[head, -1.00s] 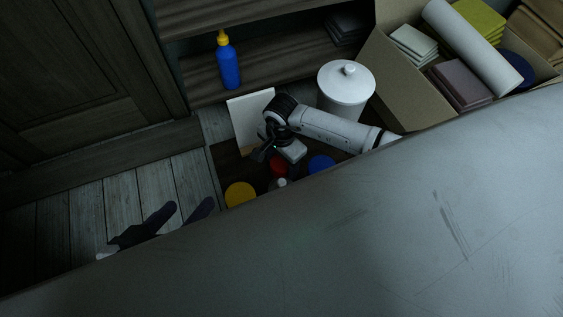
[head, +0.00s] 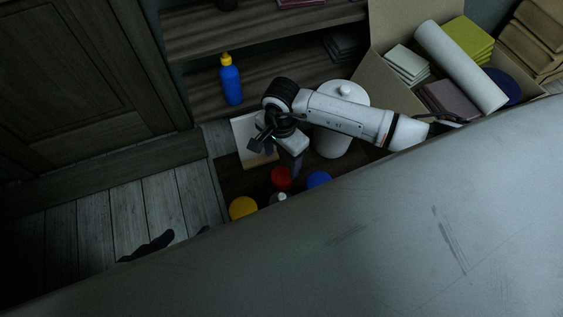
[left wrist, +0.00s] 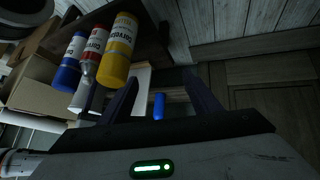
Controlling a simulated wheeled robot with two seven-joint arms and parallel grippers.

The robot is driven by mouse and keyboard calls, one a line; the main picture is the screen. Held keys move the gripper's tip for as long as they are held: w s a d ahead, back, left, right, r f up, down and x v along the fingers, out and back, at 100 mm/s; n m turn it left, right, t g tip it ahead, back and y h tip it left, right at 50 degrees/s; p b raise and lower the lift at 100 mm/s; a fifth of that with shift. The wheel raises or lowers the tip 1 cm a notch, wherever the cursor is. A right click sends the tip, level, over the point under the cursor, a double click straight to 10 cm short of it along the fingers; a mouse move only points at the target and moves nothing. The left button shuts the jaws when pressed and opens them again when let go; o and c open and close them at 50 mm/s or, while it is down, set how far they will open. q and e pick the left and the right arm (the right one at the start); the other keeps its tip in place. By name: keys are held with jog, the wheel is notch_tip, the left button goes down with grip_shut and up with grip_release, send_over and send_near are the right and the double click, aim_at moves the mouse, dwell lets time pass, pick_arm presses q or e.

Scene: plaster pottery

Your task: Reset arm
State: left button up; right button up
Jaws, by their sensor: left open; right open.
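My left gripper (head: 155,247) shows at the lower left of the head view, mostly hidden behind a large pale grey surface. In the left wrist view its two dark fingers (left wrist: 160,78) stand apart with nothing held between them. My right gripper (head: 277,158) hangs from the arm coming in from the right in the head view. Its dark fingers are apart and I see nothing held. It is above the dark low surface, in front of the white panel and left of the white lidded jar (head: 333,140).
Yellow (head: 243,207), red (head: 281,178) and blue (head: 319,180) topped bottles stand below my right gripper. A blue bottle (head: 231,84) stands on the shelf (head: 280,72). An open cardboard box (head: 385,78) is at the back right. Wooden floor (head: 130,215) is clear at left.

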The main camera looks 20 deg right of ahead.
jog(key=shift+r, duration=0.65)
